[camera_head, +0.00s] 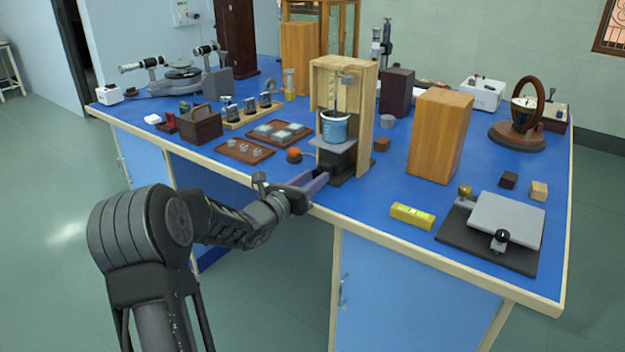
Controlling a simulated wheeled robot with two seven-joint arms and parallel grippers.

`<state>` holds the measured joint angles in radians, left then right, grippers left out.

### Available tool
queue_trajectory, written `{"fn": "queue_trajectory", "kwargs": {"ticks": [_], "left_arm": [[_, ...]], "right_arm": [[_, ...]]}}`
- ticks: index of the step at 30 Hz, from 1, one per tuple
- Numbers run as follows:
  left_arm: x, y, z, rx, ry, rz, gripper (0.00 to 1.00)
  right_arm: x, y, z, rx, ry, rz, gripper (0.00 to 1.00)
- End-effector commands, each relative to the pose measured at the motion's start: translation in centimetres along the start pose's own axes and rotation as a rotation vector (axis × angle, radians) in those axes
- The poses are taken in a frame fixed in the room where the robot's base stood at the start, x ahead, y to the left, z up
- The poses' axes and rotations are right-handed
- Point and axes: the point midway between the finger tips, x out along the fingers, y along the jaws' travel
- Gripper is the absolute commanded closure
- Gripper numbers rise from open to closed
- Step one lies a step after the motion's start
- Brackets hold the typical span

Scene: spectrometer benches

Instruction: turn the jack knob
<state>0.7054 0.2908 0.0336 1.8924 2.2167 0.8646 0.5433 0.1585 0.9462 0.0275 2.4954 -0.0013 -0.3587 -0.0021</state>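A small jack (333,145) with a light grey top plate stands inside a wooden frame (365,120) near the front edge of the blue bench. A blue beaker (335,127) sits on its plate, under a rod hanging from the frame. My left gripper (322,178) reaches in from the front left, with its purple-grey fingers at the lower front of the jack. The jack knob is not clear there; the fingers and dark shadow cover that spot. I cannot tell whether the fingers touch or hold it. My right gripper is not in view.
An orange button (294,154) lies just left of the jack. A tray of small parts (244,151) is farther left. To the right are a wooden block (440,135), a yellow level (412,216) and a grey-plated device (505,220). Bare blue bench lies around the level.

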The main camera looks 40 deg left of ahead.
Motion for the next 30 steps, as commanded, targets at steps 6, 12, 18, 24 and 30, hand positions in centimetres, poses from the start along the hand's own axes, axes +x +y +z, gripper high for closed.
{"fn": "queue_trajectory", "kwargs": {"ticks": [6,12,18,24,30], "left_arm": [[0.0,0.0,0.0,0.0,0.0,0.0,0.83],[0.0,0.0,0.0,0.0,0.0,0.0,0.99],[0.0,0.0,0.0,0.001,0.0,0.0,1.0],[0.0,0.0,-0.2,0.028,0.0,0.0,1.0],[0.0,0.1,-0.4,0.107,0.0,0.0,1.0]], "right_arm": [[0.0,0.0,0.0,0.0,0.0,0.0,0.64],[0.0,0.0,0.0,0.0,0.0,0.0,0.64],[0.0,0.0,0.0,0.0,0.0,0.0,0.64],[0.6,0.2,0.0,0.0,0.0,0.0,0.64],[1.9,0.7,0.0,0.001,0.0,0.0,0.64]]}}
